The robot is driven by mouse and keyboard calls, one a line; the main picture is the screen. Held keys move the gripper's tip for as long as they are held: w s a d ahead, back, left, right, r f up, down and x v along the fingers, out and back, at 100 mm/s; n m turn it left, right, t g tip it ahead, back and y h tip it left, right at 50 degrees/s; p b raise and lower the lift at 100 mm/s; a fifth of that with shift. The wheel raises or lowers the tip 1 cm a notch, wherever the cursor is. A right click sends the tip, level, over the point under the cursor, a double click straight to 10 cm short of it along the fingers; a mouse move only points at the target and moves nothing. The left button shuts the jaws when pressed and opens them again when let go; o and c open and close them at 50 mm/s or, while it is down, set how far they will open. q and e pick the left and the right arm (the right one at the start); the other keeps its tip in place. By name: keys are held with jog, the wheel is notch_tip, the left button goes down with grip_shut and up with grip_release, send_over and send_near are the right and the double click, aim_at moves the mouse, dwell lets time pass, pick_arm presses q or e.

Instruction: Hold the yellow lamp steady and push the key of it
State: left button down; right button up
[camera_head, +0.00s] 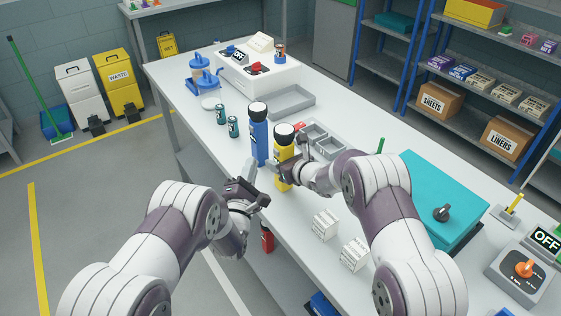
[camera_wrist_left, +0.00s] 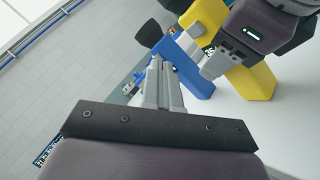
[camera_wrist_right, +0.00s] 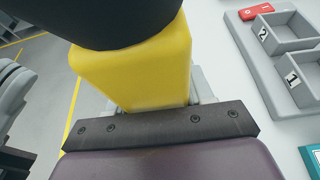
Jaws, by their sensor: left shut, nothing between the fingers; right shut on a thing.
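The yellow lamp (camera_head: 281,172) with a black head stands upright near the table's front edge. My right gripper (camera_head: 290,175) is shut on its body; the lamp fills the right wrist view (camera_wrist_right: 140,75). A blue lamp (camera_head: 259,140) of like shape stands just left of it. My left gripper (camera_head: 258,190) is shut and empty, in front of and left of the yellow lamp, apart from it. In the left wrist view its closed fingertips (camera_wrist_left: 156,65) point toward the blue lamp, with the yellow lamp (camera_wrist_left: 250,75) to the right. I cannot make out the key clearly.
A grey tray with numbered compartments (camera_head: 340,150) lies right of the lamps. Two green cans (camera_head: 233,127) stand to the left. White boxes (camera_head: 325,225) stand at the front edge; a teal case (camera_head: 430,200) lies to the right. A red extinguisher (camera_head: 267,238) is below the table.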

pick_arm(q)
jog(key=shift+w+d, duration=0.65)
jog(key=shift+d, duration=0.25)
jog(key=shift+w+d, duration=0.6)
jog(key=shift+d, duration=0.25)
dwell(0.6)
jog(key=shift+w+d, duration=0.2)
jog(key=shift+d, duration=0.15)
jog(key=shift+w+d, duration=0.1)
dwell(0.4)
jog(key=s+a, duration=0.4)
jog(key=a, duration=0.1)
jog(key=shift+s+a, duration=0.15)
jog(key=shift+a, duration=0.25)
pick_arm(e)
jog(key=o, duration=1.4)
